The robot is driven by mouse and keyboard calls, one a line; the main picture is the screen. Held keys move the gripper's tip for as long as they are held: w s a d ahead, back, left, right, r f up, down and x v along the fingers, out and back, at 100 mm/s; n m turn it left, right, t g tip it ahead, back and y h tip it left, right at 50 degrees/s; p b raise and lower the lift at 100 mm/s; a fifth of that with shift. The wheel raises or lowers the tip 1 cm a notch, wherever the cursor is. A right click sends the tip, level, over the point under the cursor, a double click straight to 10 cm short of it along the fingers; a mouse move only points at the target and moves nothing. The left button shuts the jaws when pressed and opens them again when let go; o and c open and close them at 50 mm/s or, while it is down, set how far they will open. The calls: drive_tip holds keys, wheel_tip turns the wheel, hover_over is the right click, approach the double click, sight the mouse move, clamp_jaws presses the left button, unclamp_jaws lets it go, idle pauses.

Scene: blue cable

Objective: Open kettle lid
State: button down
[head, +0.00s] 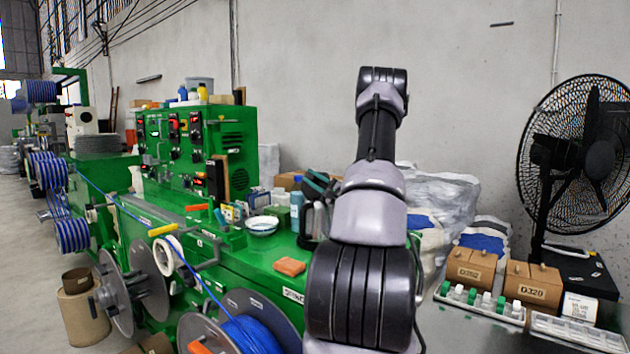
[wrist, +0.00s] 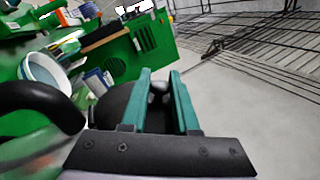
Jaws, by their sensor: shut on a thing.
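The kettle (head: 309,222) stands on the green machine's top, partly hidden behind my arm. Its body looks clear and its base dark. My gripper (head: 318,183), with teal fingers, is at the kettle's top. In the wrist view, my gripper (wrist: 160,100) has its two teal fingers around a small grey and dark part, which looks like the knob of the dark kettle lid (wrist: 112,106). A thick black curved handle (wrist: 40,98) shows at the left. Whether the lid is raised from the body cannot be told.
A blue bottle (head: 297,210) and a white bowl (head: 262,225) stand left of the kettle. An orange block (head: 290,266) lies in front. Wrapped grey bags (head: 450,205) are behind my arm, with cardboard boxes (head: 532,283) and a black fan (head: 580,150) at right.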

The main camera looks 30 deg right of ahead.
drive_tip(key=shift+s+a+n+y, duration=0.25)
drive_tip(key=shift+a+n+y, duration=0.45)
drive_tip(key=shift+n, duration=0.5)
drive_tip(key=shift+s+a, duration=0.15)
drive_tip(key=shift+a, duration=0.05)
drive_tip(key=shift+f, duration=0.2)
drive_tip(key=c, duration=0.7)
unclamp_jaws()
drive_tip(key=shift+r, duration=0.1)
drive_tip(key=v, duration=1.1)
